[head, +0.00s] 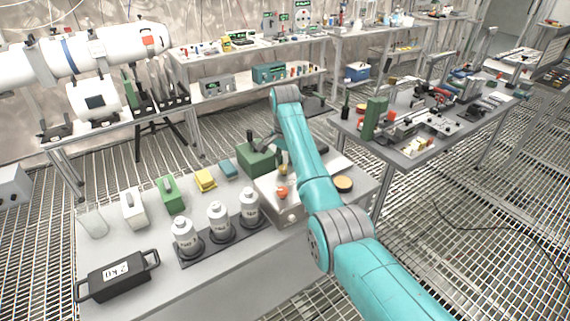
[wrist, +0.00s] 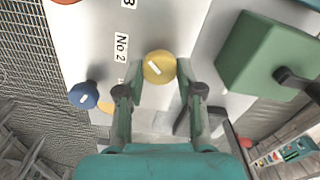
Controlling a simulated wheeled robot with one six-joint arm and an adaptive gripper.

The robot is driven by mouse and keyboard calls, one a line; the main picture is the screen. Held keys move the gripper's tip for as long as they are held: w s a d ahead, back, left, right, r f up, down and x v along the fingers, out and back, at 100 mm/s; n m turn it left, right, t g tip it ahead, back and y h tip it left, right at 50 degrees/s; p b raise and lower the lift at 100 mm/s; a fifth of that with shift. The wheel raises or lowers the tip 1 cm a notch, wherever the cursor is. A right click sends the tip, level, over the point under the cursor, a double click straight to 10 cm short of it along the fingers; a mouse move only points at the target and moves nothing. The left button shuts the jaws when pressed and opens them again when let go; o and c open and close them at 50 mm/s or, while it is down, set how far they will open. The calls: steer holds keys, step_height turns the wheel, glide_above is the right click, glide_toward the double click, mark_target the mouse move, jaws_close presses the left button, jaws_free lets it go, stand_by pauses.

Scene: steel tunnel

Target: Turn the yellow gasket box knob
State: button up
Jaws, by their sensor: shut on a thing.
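The yellow knob (wrist: 158,67) is a round cap with a white pointer bar, set slanting, on the light panel of the gasket box (wrist: 90,40). A "No 2" label is beside it. My gripper (wrist: 160,75) has one finger on each side of the knob and is shut on it; the exact contact at the tips is hard to see. In the head view the box (head: 292,213) stands on the bench with an orange-red knob (head: 282,192) on top, and my arm covers much of it.
In the wrist view a blue knob (wrist: 83,95) is left of my gripper and a green box (wrist: 265,55) with a black handle is close on the right. In the head view several white bottles (head: 219,221) stand left of the gasket box.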

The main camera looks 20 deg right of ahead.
steer(key=n, duration=1.2)
steer(key=shift+a+n, duration=0.15)
steer(key=shift+n, duration=0.25)
steer(key=n, duration=1.3)
stand_by(0.4)
steer(key=o, duration=1.2)
steer(key=shift+c, duration=0.2)
